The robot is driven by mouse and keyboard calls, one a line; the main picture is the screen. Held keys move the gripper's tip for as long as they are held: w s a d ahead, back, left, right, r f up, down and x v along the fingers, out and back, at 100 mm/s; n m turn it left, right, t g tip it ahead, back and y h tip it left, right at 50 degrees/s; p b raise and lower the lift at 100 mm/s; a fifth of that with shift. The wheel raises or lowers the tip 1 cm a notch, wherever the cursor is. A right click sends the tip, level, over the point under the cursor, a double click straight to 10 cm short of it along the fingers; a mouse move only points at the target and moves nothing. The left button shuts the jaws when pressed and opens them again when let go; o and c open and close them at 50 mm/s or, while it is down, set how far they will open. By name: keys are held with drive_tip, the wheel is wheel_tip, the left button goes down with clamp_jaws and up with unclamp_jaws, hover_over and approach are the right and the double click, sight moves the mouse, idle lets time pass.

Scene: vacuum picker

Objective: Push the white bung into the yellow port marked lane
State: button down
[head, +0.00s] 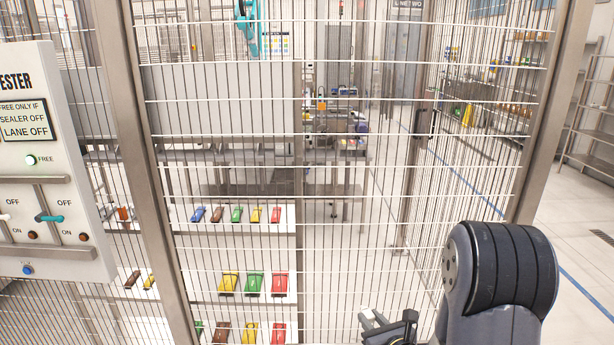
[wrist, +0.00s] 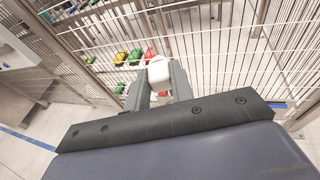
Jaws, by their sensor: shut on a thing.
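My gripper (wrist: 158,88) is shut on the white bung (wrist: 158,70), a pale rounded piece between its two grey fingers in the wrist view. I cannot make out a yellow port marked lane in either view.
A wire fence (head: 330,196) with metal posts stands across the view. Behind the mesh are shelves of coloured pieces (head: 255,283). Floor is open at right.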

drive_tip(key=shift+d, duration=0.15)
drive_tip(key=w+f+m+h+b, duration=0.1)
drive_tip(key=w+f+m+b, duration=0.3)
drive_tip(key=f+b, duration=1.55)
drive_tip(key=w+f+m+t+b, duration=0.1)
drive_tip(key=w+f+m+b, duration=0.45)
drive_tip(key=f, duration=2.45)
drive_tip(key=w+f+m+h+b, duration=0.1)
drive_tip(key=w+f+b, duration=0.4)
drive_tip(key=f+b, duration=1.6)
drive_tip(key=w+f+p, duration=0.3)
drive_tip(key=w+f, duration=0.1)
drive_tip(key=w, duration=0.2)
drive_tip(key=shift+d, duration=0.2)
